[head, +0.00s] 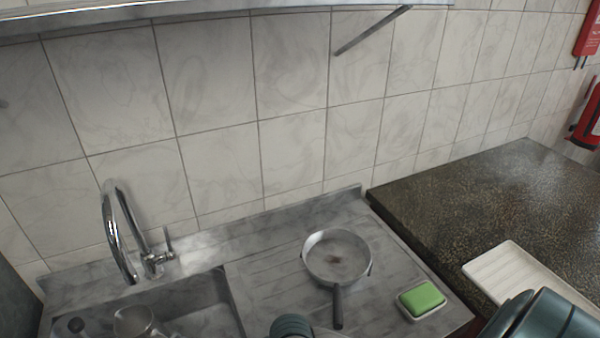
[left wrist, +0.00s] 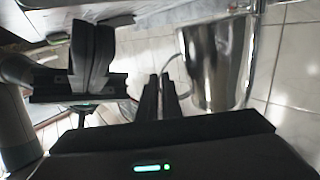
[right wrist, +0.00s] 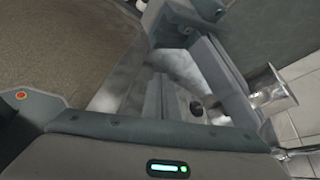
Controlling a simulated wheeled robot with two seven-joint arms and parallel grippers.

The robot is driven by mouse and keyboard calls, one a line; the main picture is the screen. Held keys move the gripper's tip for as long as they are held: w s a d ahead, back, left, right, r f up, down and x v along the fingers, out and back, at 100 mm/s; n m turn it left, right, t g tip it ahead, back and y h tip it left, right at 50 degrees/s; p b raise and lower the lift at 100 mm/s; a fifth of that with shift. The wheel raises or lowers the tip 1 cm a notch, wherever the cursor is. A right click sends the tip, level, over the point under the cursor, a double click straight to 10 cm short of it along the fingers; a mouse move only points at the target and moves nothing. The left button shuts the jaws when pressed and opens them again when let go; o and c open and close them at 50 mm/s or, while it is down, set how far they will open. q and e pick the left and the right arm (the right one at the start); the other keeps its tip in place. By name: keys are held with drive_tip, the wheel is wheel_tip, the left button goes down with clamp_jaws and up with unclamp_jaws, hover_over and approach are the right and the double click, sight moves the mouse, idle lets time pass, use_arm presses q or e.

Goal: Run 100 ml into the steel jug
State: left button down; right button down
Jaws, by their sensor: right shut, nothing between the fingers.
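The steel jug (head: 133,319) is at the sink's left basin, low in the head view, with its open rim up and just below the tap's spout (head: 128,272). The jug fills the upper right of the left wrist view (left wrist: 215,62). My left gripper (left wrist: 159,78) is at its curved handle, fingers nearly together and apparently closed on it. The jug also shows at right in the right wrist view (right wrist: 270,92). The tap lever (head: 168,240) stands right of the spout. I see no water stream. My right gripper (right wrist: 157,80) is shut and empty, apart from the jug.
A pan (head: 337,257) and a green sponge (head: 421,298) on a white dish sit on the ribbed drainboard (head: 262,290). A pale tray (head: 510,268) lies on the dark counter (head: 470,185). The tiled wall is close behind the tap.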

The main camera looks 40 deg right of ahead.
use_arm(q)
drive_tip(key=shift+r, duration=0.1)
use_arm(e)
drive_tip(key=s+a+f+n+g+y, duration=0.2)
drive_tip(key=s+a, duration=0.6)
drive_tip(key=a, duration=0.1)
drive_tip(key=s+a+f+n+g+y, duration=0.1)
drive_tip(key=s+a+f+n+y, duration=0.1)
drive_tip(key=s+a, duration=0.7)
drive_tip(key=w+a+f+n+t+h, duration=0.2)
drive_tip(key=f, duration=0.8)
drive_tip(key=w+a+f+n+t+h, duration=0.1)
drive_tip(key=w+a+f+n+t, duration=0.15)
drive_tip(key=f, duration=0.75)
drive_tip(key=d+f+n+h, duration=0.5)
drive_tip(key=d+f+h, duration=0.3)
drive_tip(key=d+f, duration=1.75)
drive_tip(key=s+d+f+n+g+h, duration=0.1)
drive_tip(key=s+d+f+n+h, duration=0.1)
drive_tip(key=s+d+f, duration=0.3)
drive_tip(key=s+d+f+n+g+h, duration=0.2)
drive_tip(key=s+d+f, duration=0.4)
drive_tip(key=s+d, duration=0.7)
drive_tip(key=d+h, duration=0.1)
drive_tip(key=d, duration=0.5)
drive_tip(key=shift+s+d, duration=0.2)
drive_tip(key=shift+d, duration=0.15)
